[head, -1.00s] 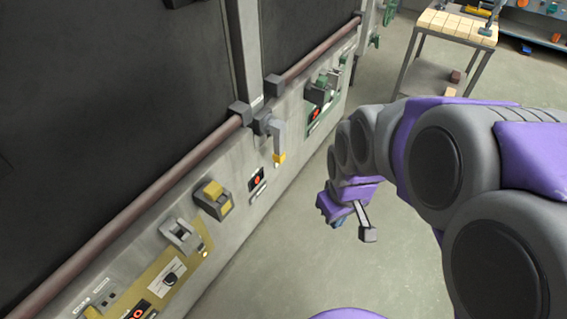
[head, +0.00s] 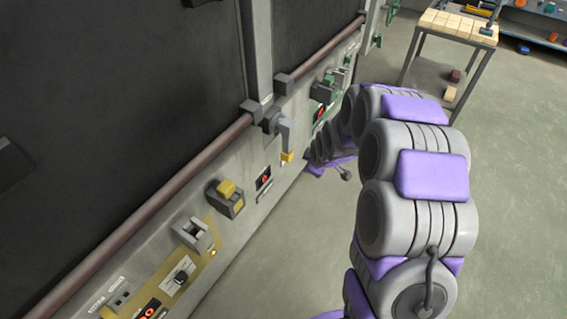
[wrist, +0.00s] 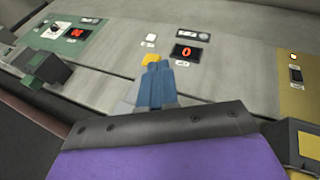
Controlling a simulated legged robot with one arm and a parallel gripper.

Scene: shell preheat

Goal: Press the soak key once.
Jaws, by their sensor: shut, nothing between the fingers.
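In the wrist view my gripper (wrist: 155,68) is shut and empty, its blue fingers pointing at the grey oven panel (wrist: 235,75). A small white key (wrist: 151,39) lies just past the fingertips. Its label is too small to read, so I cannot tell whether it is the soak key. A yellow tip (wrist: 151,59) shows right at the fingertips; contact is unclear. A red-digit display (wrist: 187,52) sits beside the fingertips, also in the head view (head: 264,179). My fingertips are hidden in the head view.
A yellow panel section (wrist: 295,92) with a small switch is at right in the wrist view, a green section (wrist: 62,40) at left. A brown rail (head: 150,205) runs along the oven. A table (head: 440,27) with pale blocks stands behind; the floor is open at right.

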